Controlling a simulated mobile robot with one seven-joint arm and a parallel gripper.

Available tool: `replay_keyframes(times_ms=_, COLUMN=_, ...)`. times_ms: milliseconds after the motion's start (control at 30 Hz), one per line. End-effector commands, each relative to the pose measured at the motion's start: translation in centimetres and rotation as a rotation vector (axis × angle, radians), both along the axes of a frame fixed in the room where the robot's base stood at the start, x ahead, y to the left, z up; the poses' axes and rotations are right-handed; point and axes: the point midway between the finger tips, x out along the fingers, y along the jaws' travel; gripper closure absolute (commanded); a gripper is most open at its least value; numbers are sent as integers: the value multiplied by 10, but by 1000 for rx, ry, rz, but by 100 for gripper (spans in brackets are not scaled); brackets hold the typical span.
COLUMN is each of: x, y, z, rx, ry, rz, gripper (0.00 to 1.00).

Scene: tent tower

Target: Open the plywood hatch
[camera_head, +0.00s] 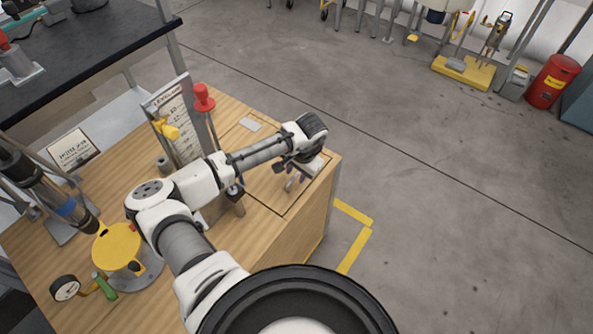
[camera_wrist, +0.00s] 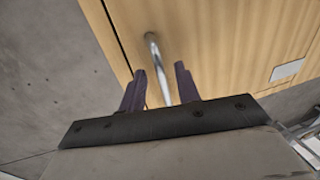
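The plywood hatch (camera_head: 266,190) is a flat panel in the right end of the wooden bench top, outlined by a thin dark seam. It lies flush and closed. In the wrist view its pale wood (camera_wrist: 230,45) fills the upper middle, with the seam at left. A bent silver bar handle (camera_wrist: 154,58) stands on it near that seam. My gripper (camera_wrist: 160,84) is open, its two dark fingers on either side of the handle, with gaps visible. In the head view my gripper (camera_head: 291,177) is low over the hatch, partly hidden by my wrist.
On the bench top (camera_head: 120,200) stand a red-knobbed lever (camera_head: 204,98), a sign board (camera_head: 172,120), a yellow round device (camera_head: 118,248) and a gauge (camera_head: 66,288). A small pale plate (camera_head: 250,124) lies behind my forearm. Open concrete floor lies to the right.

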Motion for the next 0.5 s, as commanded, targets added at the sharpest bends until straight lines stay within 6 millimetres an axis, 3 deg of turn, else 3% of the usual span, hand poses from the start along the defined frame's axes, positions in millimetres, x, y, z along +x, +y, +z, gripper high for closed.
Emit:
replay_keyframes(times_ms=133, x=0, y=0, z=0, rx=0, ry=0, rz=0, gripper=68)
replay_keyframes(times_ms=367, x=0, y=0, z=0, rx=0, ry=0, rz=0, gripper=98)
replay_keyframes(times_ms=500, x=0, y=0, z=0, rx=0, ry=0, rz=-1, gripper=100)
